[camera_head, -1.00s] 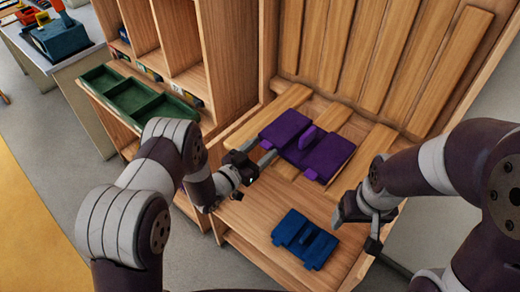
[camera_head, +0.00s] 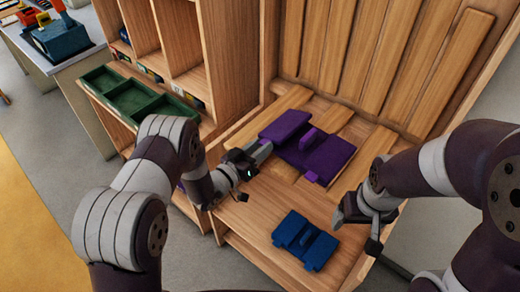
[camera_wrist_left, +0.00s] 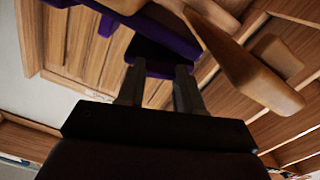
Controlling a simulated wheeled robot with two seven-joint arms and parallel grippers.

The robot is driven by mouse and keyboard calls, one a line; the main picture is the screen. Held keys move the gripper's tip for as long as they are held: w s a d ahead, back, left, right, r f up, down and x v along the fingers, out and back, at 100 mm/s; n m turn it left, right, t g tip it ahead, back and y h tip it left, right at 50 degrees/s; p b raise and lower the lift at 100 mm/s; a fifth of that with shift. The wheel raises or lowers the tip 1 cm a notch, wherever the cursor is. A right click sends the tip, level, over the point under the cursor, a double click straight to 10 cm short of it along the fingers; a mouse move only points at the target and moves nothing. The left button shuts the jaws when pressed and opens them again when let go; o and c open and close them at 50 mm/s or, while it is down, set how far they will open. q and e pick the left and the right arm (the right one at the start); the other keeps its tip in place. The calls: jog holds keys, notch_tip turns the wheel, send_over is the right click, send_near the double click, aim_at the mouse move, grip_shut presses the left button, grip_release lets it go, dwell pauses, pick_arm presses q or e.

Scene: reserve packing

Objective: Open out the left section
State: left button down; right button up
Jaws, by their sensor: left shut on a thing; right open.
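A purple folding piece lies on the wooden worktop. Its left section (camera_head: 286,126) is tilted, and its right section (camera_head: 328,160) lies about flat, with a small upright tab (camera_head: 308,138) between them. My left gripper (camera_head: 263,151) is at the near left edge of the left section and is shut on it. In the left wrist view the fingers (camera_wrist_left: 157,88) reach up to a purple panel (camera_wrist_left: 162,56); the contact is partly dark. My right gripper (camera_head: 374,232) is open and empty, to the right of the blue piece and apart from the purple one.
A blue piece (camera_head: 304,240) lies on the worktop in front of the purple one. Wooden slats (camera_head: 345,60) stand behind. A green compartment tray (camera_head: 135,100) and wooden cubbies (camera_head: 185,50) are at the left. Bare worktop (camera_head: 250,225) lies left of the blue piece.

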pick_arm(q)
jog(key=shift+w+a+r+n, duration=0.2)
jog(key=shift+r+n, duration=0.1)
jog(key=shift+n, duration=0.55)
jog(key=shift+w+a+r+n, duration=0.15)
jog(key=shift+r+n, duration=0.1)
jog(key=shift+n, duration=0.6)
jog(key=c, duration=0.7)
grip_release()
jog(key=b+v, duration=0.1)
jog(key=v, duration=1.1)
jog(key=shift+s+a+b, duration=0.25)
jog(key=shift+s+b, duration=0.1)
jog(key=shift+b, duration=0.05)
